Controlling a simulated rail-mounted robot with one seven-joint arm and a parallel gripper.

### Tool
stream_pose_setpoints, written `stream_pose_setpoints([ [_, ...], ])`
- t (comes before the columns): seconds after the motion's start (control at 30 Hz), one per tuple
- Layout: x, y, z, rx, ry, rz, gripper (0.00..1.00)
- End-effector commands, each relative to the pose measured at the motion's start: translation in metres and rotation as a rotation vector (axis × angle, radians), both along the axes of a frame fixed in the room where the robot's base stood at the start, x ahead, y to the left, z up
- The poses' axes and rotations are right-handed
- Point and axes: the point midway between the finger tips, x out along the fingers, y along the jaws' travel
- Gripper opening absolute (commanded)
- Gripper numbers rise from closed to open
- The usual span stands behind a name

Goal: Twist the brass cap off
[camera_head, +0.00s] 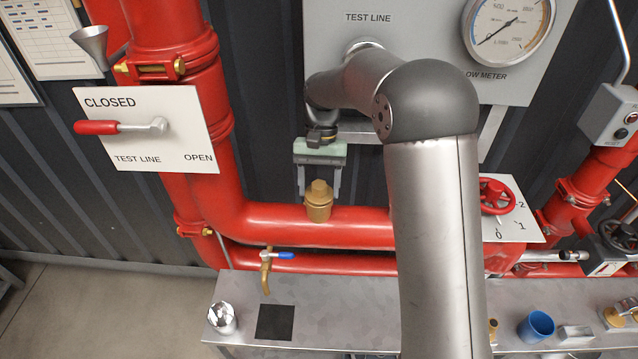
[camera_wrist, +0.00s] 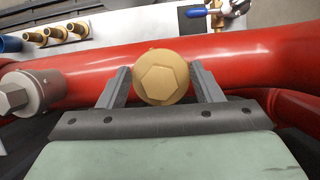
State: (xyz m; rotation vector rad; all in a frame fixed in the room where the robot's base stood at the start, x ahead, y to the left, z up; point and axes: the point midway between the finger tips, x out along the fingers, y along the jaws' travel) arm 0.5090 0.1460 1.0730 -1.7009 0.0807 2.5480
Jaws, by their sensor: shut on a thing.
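The brass cap (camera_head: 319,192) has a hexagonal top and sits upright on the red horizontal pipe (camera_head: 280,220). In the wrist view the brass cap (camera_wrist: 161,77) is seen from above, between the two grey fingers. My gripper (camera_head: 319,185) comes down from above, one finger on each side of the cap. In the wrist view my gripper (camera_wrist: 160,84) is shut on the cap, its fingers at the cap's left and right sides. The threads below the cap cannot be seen.
A brass tap with a blue lever (camera_head: 280,255) hangs below the pipe. A metal bench (camera_head: 350,310) below holds a blue cup (camera_head: 537,326) and a silver cup (camera_head: 222,317). A lever plate (camera_head: 190,115) is at left; a red handwheel (camera_head: 497,196) is at right.

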Motion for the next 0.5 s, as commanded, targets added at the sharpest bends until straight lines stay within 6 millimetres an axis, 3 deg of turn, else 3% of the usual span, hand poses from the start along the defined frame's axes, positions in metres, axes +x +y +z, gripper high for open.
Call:
stream_pose_setpoints([
  [0.5,0.000,0.001,0.030,0.001,-0.002,-0.002,0.32],
])
